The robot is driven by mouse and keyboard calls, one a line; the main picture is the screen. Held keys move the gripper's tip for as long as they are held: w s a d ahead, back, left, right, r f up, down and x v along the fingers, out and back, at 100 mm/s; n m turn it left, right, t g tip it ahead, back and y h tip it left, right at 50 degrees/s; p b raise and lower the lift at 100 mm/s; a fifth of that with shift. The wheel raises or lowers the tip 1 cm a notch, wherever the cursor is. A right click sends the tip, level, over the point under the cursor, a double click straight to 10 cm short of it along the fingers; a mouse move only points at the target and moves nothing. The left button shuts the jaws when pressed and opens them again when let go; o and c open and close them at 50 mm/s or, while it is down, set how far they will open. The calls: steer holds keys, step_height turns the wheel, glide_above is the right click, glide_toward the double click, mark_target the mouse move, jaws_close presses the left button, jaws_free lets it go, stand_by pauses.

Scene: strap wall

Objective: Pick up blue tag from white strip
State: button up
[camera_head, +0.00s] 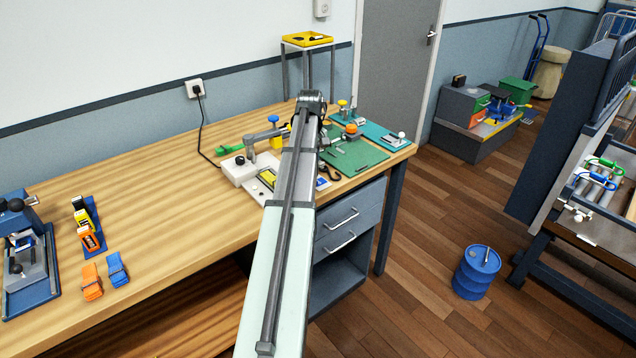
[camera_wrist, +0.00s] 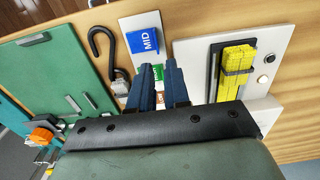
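The blue tag (camera_wrist: 143,40), marked "MID", lies on the white strip (camera_wrist: 141,21) at the top middle of the wrist view. A green tag (camera_wrist: 158,73) on the strip shows partly behind my fingers. My gripper (camera_wrist: 159,68) has two dark blue fingers with a narrow gap between them and nothing visibly held. Its fingertips appear just below the blue tag in the picture; whether they touch it I cannot tell. In the head view the blue tag (camera_head: 320,184) shows just right of my arm, which hides my gripper and most of the strip.
A white plate (camera_wrist: 278,57) with a yellow strap bundle (camera_wrist: 238,68) is right of my fingers. A black hook (camera_wrist: 97,43) and green mat (camera_wrist: 50,68) are left. An orange-topped item (camera_wrist: 42,136) stands lower left. Bare wood (camera_head: 150,185) lies left of my arm.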

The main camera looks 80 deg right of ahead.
mark_target(320, 180)
steer(key=shift+s+a+f, duration=0.1)
steer(key=shift+s+f, duration=0.05)
steer(key=shift+f, duration=0.7)
steer(key=shift+s+a+f, duration=0.1)
steer(key=shift+f, duration=0.7)
steer(key=shift+s+a+f, duration=0.1)
steer(key=shift+s+f, duration=0.05)
steer(key=shift+f, duration=0.7)
steer(key=shift+c, duration=0.3)
jaws_close()
